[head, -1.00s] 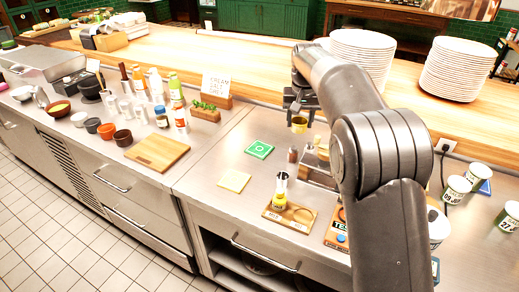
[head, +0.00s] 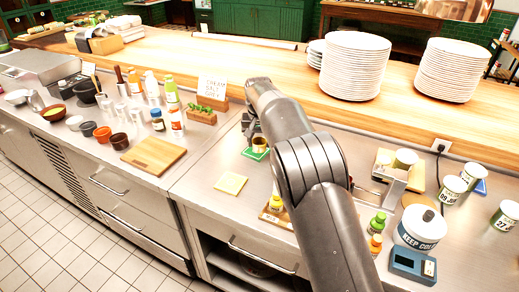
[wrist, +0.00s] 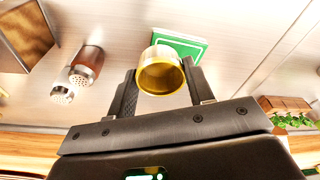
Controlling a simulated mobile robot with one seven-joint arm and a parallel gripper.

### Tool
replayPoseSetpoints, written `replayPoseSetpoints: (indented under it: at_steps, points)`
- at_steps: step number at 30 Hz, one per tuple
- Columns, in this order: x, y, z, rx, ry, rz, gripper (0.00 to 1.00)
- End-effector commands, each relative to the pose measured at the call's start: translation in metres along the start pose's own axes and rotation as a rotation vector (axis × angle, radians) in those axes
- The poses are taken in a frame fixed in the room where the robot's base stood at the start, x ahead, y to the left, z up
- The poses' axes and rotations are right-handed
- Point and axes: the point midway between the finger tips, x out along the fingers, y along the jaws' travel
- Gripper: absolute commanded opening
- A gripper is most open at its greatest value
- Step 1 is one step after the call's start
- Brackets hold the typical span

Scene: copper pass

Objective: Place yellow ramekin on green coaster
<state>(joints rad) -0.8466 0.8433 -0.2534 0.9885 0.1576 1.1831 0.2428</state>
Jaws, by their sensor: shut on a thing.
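The yellow ramekin (head: 260,142) is held between the two fingers of my gripper (head: 252,132). In the wrist view the ramekin (wrist: 161,76) shows its open mouth and yellow rim, with a finger on each side. The green coaster (head: 256,155) lies flat on the steel counter, just under the ramekin in the head view and partly covered by it. In the wrist view the coaster (wrist: 183,45) shows behind the ramekin, offset to the right. I cannot tell whether the ramekin touches it.
A pale yellow square (head: 231,183) lies in front of the coaster. A wooden sign holder with herbs (head: 201,116) stands behind to the left. Two shakers (wrist: 86,64) stand near the gripper in the wrist view. Plate stacks (head: 354,66) stand on the wooden ledge.

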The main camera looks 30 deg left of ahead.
Motion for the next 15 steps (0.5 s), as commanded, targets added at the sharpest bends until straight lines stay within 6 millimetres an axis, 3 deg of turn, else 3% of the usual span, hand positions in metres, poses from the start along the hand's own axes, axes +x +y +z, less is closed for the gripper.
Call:
replayPoseSetpoints:
  at_steps: [7, 15]
  points:
    - [0.033, 0.000, 0.006, 0.000, -0.002, 0.001, 0.24]
    - [0.036, 0.000, 0.006, 0.000, -0.001, 0.000, 0.24]
